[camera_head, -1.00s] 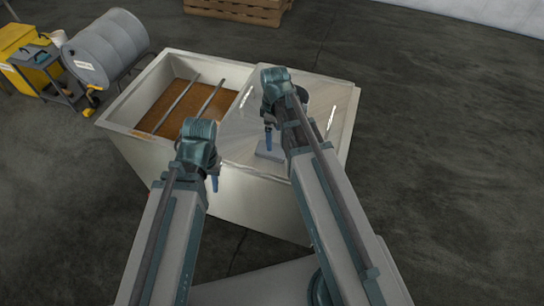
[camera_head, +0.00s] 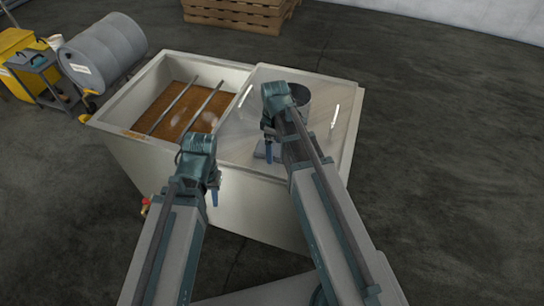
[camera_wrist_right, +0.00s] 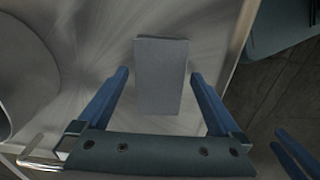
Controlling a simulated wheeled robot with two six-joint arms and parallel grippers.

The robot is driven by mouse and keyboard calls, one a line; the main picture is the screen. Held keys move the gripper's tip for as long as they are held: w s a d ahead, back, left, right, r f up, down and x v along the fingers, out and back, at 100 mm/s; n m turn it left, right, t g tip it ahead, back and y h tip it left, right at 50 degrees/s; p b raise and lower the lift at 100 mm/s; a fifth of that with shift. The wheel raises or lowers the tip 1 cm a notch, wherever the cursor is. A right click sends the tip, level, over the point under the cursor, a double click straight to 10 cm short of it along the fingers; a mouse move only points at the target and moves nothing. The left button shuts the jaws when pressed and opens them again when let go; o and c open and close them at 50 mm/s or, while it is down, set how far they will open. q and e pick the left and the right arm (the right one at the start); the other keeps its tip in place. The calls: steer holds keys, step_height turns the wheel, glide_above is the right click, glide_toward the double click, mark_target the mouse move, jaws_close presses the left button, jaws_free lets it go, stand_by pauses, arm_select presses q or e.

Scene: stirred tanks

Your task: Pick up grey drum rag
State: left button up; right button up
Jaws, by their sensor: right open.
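The grey drum rag (camera_wrist_right: 160,75) shows in the right wrist view as a flat grey rectangular piece on the pale, shiny top of the tank. In the head view a small part of it (camera_head: 260,151) shows beside my right gripper's fingers. My right gripper (camera_head: 269,152) is open above the rag. In the right wrist view its blue fingers (camera_wrist_right: 159,78) stand on either side of the rag, with gaps on both sides. My left gripper (camera_head: 214,193) hangs at the tank's near side, away from the rag; its opening is not clear.
The tank's left part is an open basin (camera_head: 180,105) with brown contents and two bars across it. A dark grey round vessel (camera_head: 302,98) stands on the top behind my right gripper. A large grey drum (camera_head: 103,52), a cart (camera_head: 40,80) and a pallet (camera_head: 235,14) stand farther off.

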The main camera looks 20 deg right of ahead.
arm_select(q)
steer(key=shift+f, duration=0.1)
arm_select(e)
steer(key=shift+f, duration=0.1)
steer(key=shift+c, duration=0.2)
steer(key=c, duration=1.2)
